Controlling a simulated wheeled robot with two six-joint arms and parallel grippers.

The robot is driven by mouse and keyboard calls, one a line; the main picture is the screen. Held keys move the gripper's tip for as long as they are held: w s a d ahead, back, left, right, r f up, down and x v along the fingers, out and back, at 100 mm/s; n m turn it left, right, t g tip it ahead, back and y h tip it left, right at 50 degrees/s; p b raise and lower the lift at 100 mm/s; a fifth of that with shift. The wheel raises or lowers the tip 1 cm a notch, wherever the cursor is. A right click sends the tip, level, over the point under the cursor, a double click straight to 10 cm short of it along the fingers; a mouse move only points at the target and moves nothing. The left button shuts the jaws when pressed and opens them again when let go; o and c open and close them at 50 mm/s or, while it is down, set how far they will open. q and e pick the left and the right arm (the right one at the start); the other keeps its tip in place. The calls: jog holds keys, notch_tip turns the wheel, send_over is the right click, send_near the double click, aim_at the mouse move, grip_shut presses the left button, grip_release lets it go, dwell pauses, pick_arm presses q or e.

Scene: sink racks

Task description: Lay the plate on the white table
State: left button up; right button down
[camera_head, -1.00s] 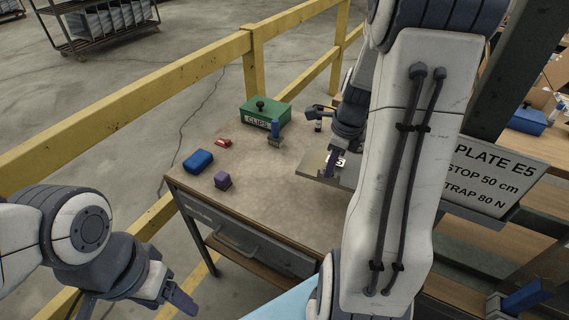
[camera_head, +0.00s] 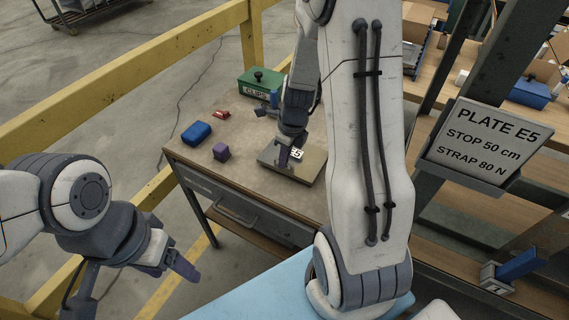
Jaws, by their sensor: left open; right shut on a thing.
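The plate (camera_head: 309,166) is a flat grey metal sheet with a small white label marked E5. It is level over the front right part of the brown-topped bench (camera_head: 240,182); I cannot tell whether it touches the top. My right gripper (camera_head: 284,156) is shut on the plate's left part, and my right arm hides what is behind it. My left gripper (camera_head: 138,284) is open and empty at the lower left, in front of the bench and apart from it. I see no table that is clearly white.
A blue box (camera_head: 196,133), a purple block (camera_head: 221,152), a small red item (camera_head: 221,114) and a green clips box (camera_head: 262,82) stand on the bench. A yellow rail (camera_head: 130,80) runs behind. A sign (camera_head: 488,145) reads "PLATE E5, STOP 50 cm, STRAP 80 N".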

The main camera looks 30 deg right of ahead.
jog(key=shift+f, duration=1.15)
jog(key=shift+f, duration=0.2)
jog(key=c, duration=0.9)
grip_release()
jog(key=shift+r, duration=0.1)
